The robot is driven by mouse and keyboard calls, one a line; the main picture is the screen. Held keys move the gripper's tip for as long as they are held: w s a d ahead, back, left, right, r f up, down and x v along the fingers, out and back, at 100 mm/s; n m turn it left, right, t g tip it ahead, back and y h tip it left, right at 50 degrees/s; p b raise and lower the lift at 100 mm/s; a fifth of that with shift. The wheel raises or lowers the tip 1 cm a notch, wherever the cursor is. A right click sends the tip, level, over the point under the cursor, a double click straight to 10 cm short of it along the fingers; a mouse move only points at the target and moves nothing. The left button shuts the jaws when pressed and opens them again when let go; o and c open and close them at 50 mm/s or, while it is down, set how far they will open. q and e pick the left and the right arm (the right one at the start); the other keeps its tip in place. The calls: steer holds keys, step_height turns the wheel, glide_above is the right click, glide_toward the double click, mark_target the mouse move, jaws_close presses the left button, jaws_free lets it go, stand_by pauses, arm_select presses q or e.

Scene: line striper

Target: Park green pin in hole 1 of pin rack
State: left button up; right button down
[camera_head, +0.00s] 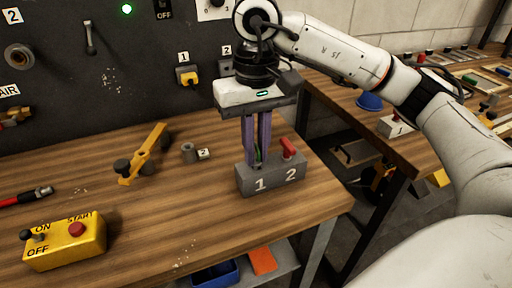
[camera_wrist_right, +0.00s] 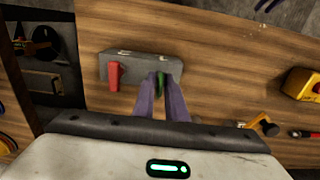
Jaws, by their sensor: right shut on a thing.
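The pin rack (camera_head: 262,179) is a grey block marked 1 and 2 near the right front of the workbench. A red pin (camera_head: 287,148) stands in hole 2. My right gripper (camera_head: 257,158) points down over hole 1, its purple fingers shut on the green pin (camera_wrist_right: 160,84). In the head view the green pin is mostly hidden between the fingers, with a bit of green low at the rack top. The wrist view shows the grey rack (camera_wrist_right: 140,60) and the red pin (camera_wrist_right: 113,76) beside the fingers. I cannot tell how deep the green pin sits. My left gripper is not in view.
A yellow lever tool (camera_head: 144,155) and a small grey cylinder (camera_head: 189,153) with a tag 2 lie left of the rack. A yellow ON/OFF START box (camera_head: 64,243) sits at front left. The black panel (camera_head: 120,70) stands behind.

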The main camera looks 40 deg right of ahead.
steer(key=shift+f, duration=0.2)
steer(key=shift+f+b, duration=0.25)
steer(key=shift+b, duration=0.2)
steer(key=c, duration=1.4)
jaws_free()
steer(key=shift+r, duration=0.2)
steer(key=shift+r+p, duration=1.65)
steer(key=shift+r, duration=0.6)
steer(key=shift+r+p, duration=1)
steer(key=shift+r, duration=0.15)
